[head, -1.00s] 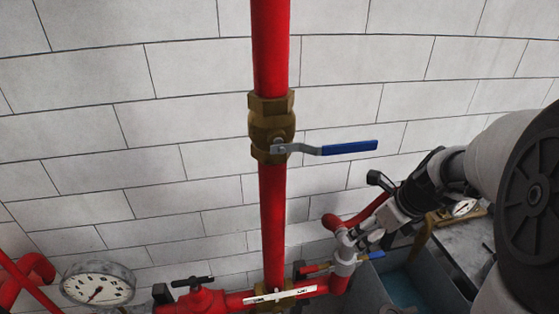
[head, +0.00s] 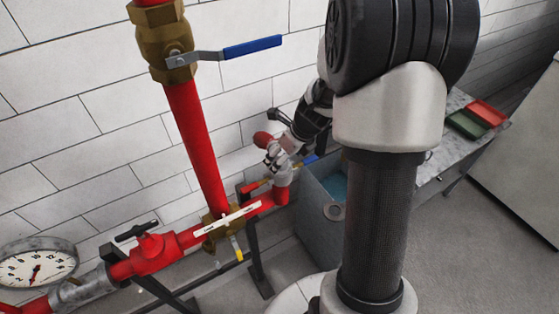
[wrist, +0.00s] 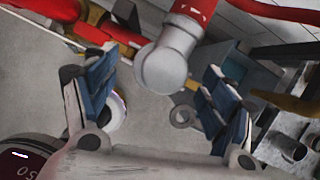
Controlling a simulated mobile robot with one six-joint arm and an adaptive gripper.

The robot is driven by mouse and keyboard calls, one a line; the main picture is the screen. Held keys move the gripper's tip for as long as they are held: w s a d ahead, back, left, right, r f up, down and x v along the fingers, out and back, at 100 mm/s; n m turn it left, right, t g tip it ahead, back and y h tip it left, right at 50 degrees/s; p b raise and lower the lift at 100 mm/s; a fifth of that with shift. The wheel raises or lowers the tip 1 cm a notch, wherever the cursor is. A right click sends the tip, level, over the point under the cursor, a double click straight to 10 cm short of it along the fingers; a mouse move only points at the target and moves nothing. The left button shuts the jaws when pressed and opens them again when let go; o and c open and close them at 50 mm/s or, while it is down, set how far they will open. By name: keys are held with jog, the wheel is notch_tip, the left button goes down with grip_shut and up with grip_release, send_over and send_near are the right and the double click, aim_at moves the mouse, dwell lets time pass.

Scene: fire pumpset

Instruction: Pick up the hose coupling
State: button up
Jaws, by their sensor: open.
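My gripper (head: 279,158) is by the end of the red pipe in the head view, partly behind my arm. In the wrist view my gripper (wrist: 158,66) is open, its blue-padded fingers apart with nothing clasped. A grey rounded pipe fitting (wrist: 168,68) shows between and beyond the fingertips; I cannot tell if they touch. A short metallic cylinder (wrist: 292,149) lies on a grey surface at the lower right of the wrist view, outside the right finger. It may be the hose coupling, but I cannot tell for certain.
The red pipe (head: 197,135) carries a brass valve (head: 167,45) with a blue lever (head: 252,47). A pressure gauge (head: 37,265) is at lower left. A grey-blue tank (head: 318,198) stands by the pipe end. A bench (head: 437,168) holds red and green trays.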

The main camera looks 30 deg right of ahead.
jog(key=x, duration=0.3)
jog(key=shift+w+f+b, duration=0.2)
jog(key=shift+w+b, duration=0.1)
jog(key=shift+b, duration=0.05)
jog(key=shift+s, duration=0.1)
jog(key=shift+r, duration=0.1)
jog(key=c, duration=1.5)
